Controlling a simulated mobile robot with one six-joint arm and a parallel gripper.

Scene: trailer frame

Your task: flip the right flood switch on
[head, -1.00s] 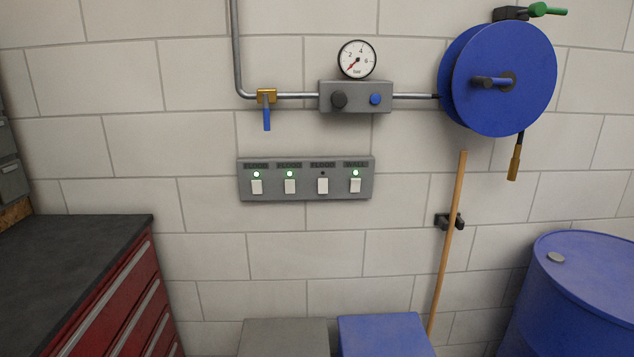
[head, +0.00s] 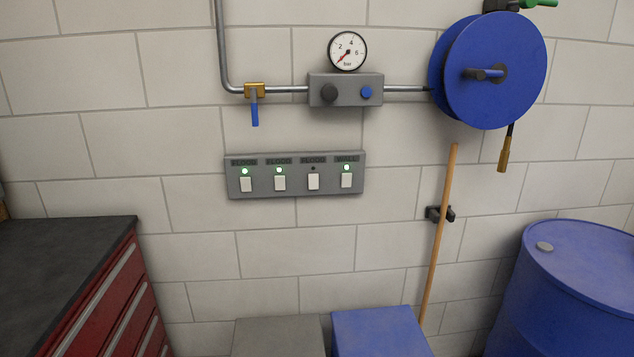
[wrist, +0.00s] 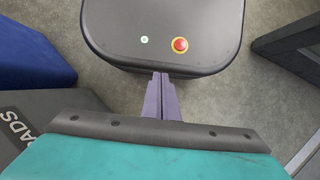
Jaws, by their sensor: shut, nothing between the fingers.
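A grey switch panel (head: 296,192) is mounted on the block wall in the head view, with several white rocker switches in a row. Three are labelled FLOOD and the rightmost is labelled WALL. The right flood switch (head: 313,181) is third from the left, and the small lamp (head: 313,168) above it is dark. The lamps above the other switches glow green. My gripper (wrist: 161,76) shows in the wrist view with its purple fingers together and empty, pointing towards my own base. It is not in the head view, away from the panel.
Above the panel are a pipe with a blue-handled valve (head: 254,113), a gauge (head: 347,51) and a blue hose reel (head: 495,70). A wooden pole (head: 437,240) and blue drum (head: 560,290) stand right. A red drawer cabinet (head: 105,305) stands left. Grey (head: 278,338) and blue (head: 378,330) boxes sit below.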

